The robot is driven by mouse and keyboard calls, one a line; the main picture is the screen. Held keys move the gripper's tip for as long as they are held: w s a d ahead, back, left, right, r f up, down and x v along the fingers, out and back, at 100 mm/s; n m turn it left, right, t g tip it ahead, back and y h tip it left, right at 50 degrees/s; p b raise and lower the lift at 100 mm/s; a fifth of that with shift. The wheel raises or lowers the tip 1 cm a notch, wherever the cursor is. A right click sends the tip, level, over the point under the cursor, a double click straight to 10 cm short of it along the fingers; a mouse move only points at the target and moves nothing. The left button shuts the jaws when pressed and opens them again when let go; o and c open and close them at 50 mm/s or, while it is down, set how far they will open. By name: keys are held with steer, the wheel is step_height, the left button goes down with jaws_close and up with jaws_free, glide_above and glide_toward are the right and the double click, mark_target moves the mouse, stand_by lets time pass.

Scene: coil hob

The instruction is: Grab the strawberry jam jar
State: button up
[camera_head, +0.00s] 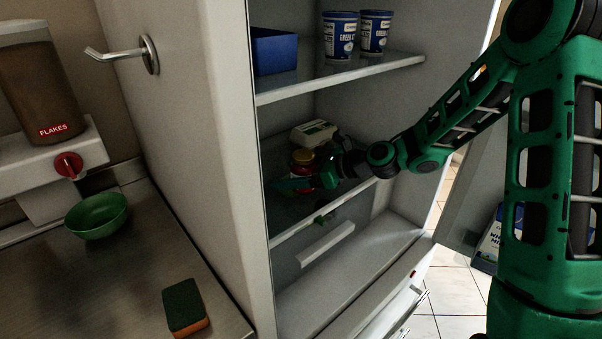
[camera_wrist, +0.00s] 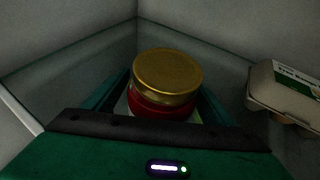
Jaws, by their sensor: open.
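The strawberry jam jar (camera_head: 302,160) has a gold lid and a red body and stands on the middle glass shelf of the open fridge. In the wrist view the jar (camera_wrist: 166,82) is upright, with its lower part hidden behind my gripper's body. My gripper (camera_head: 305,182) reaches into the fridge at the jar. It is open, with green fingers on both sides of the jar in the wrist view. Whether a finger touches the jar I cannot tell.
An egg carton (camera_head: 313,133) stands behind the jar, to its right in the wrist view (camera_wrist: 285,95). The upper shelf (camera_head: 340,76) holds a blue box (camera_head: 274,51) and two yogurt cups (camera_head: 340,36). The fridge's left wall (camera_head: 190,120) is close by. A green bowl (camera_head: 97,216) and a sponge (camera_head: 185,306) are on the counter.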

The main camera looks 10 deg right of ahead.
steer(key=c, duration=1.3)
steer(key=shift+c, duration=1.4)
steer(key=shift+r, duration=0.15)
